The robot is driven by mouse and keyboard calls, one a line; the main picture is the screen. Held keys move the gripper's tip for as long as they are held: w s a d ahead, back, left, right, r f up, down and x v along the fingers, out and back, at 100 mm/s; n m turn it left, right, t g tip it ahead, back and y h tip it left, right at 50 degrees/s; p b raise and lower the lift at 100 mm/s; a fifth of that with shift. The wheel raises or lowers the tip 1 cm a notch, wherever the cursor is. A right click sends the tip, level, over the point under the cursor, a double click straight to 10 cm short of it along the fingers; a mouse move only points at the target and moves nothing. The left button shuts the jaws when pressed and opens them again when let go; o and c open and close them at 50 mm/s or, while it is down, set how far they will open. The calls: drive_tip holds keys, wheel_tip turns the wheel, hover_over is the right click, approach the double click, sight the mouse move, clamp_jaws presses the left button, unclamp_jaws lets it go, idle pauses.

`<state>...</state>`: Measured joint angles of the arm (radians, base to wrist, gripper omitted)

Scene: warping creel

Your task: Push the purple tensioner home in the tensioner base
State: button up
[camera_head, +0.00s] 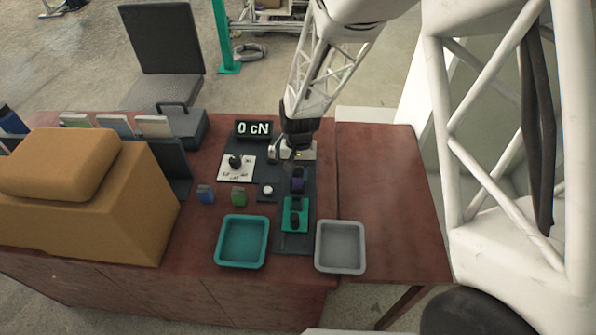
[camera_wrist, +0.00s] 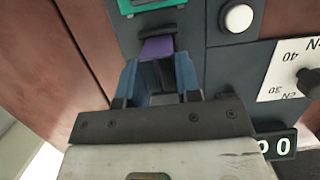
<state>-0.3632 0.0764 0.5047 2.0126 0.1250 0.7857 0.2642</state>
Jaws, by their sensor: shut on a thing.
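The purple tensioner (camera_head: 297,184) is a small block on the dark panel, just behind the teal part (camera_head: 290,226). In the wrist view the purple tensioner (camera_wrist: 157,47) shows between the tips of my gripper's two blue fingers (camera_wrist: 157,62). My gripper (camera_head: 297,165) is shut on it, reaching in from the back. A black piece stands at the tensioner's far end in the wrist view. The fingers hide its near part. I cannot make out the tensioner base clearly, nor how deep the tensioner sits in it.
A "0 cN" display (camera_head: 254,129), a dial plate (camera_head: 236,168) and a white button (camera_head: 268,190) lie left of my gripper. Blue (camera_head: 205,194) and green (camera_head: 239,196) blocks stand further left. Teal (camera_head: 242,265) and grey (camera_head: 341,270) trays sit in front. The right tabletop is clear.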

drive_tip(key=shift+f, duration=0.1)
drive_tip(key=o, duration=1.2)
drive_tip(key=shift+o, duration=0.2)
drive_tip(key=v, duration=0.7)
drive_tip(key=v, duration=0.7)
drive_tip(key=shift+w+r, duration=0.15)
drive_tip(key=shift+r, duration=0.2)
idle(0.4)
